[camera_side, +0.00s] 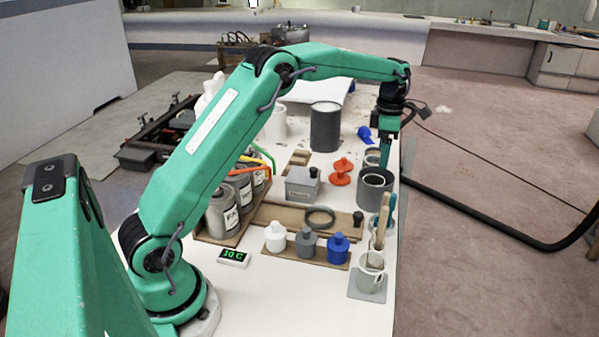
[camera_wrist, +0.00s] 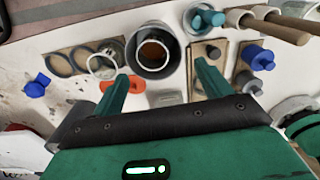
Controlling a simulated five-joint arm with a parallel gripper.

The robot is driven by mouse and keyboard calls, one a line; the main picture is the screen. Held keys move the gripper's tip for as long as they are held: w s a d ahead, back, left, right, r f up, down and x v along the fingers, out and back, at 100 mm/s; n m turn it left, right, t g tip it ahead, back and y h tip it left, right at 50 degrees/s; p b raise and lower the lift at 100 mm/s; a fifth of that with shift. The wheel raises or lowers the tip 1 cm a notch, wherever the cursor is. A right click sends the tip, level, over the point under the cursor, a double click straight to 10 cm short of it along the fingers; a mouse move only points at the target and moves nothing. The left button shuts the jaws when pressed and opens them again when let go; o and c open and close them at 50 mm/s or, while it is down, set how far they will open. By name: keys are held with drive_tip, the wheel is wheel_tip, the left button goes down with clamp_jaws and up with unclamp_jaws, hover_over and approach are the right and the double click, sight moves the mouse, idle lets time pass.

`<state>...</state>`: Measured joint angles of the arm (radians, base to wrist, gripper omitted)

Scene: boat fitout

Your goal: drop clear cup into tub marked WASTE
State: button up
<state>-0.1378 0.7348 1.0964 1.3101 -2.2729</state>
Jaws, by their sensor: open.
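A clear cup (camera_wrist: 103,66) shows in the wrist view as a see-through ring at the end of a rack with round holes. Close beside it stands a dark grey tub (camera_wrist: 152,48) with a brownish inside; it also shows in the side view (camera_side: 375,190). A taller dark grey cylinder (camera_side: 326,128) stands further back. I can read no WASTE mark on either. My gripper (camera_side: 385,160) points down above the bench by the rack and grey tub. In the wrist view my gripper (camera_wrist: 162,70) has its fingers apart, with nothing held between them.
Blue, grey and white bottles (camera_side: 306,242) stand on a board. A mug with brushes (camera_side: 371,270) is at the front right. A red knob-shaped piece (camera_side: 341,171) and a grey box (camera_side: 302,184) lie left of the tub.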

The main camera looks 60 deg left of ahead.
wheel_tip(320, 180, up, 6)
drive_tip(key=shift+r, duration=0.2)
idle(0.6)
drive_tip(key=s+d+r+m+t, duration=0.25)
drive_tip(key=s+r+m, duration=0.25)
drive_tip(key=s+m, duration=0.3)
drive_tip(key=s+d+r+m+t, duration=0.1)
drive_tip(key=s+d+r+m, duration=0.25)
drive_tip(key=s+m, duration=0.45)
drive_tip(key=s+d+f+m+t, duration=0.1)
drive_tip(key=s+f+m, duration=0.2)
drive_tip(key=s, duration=0.6)
drive_tip(key=s+d+f+m+t, duration=0.1)
drive_tip(key=s+f+m, duration=0.2)
drive_tip(key=s+m, duration=0.5)
drive_tip(key=s, duration=0.2)
drive_tip(key=shift+s+m, duration=0.3)
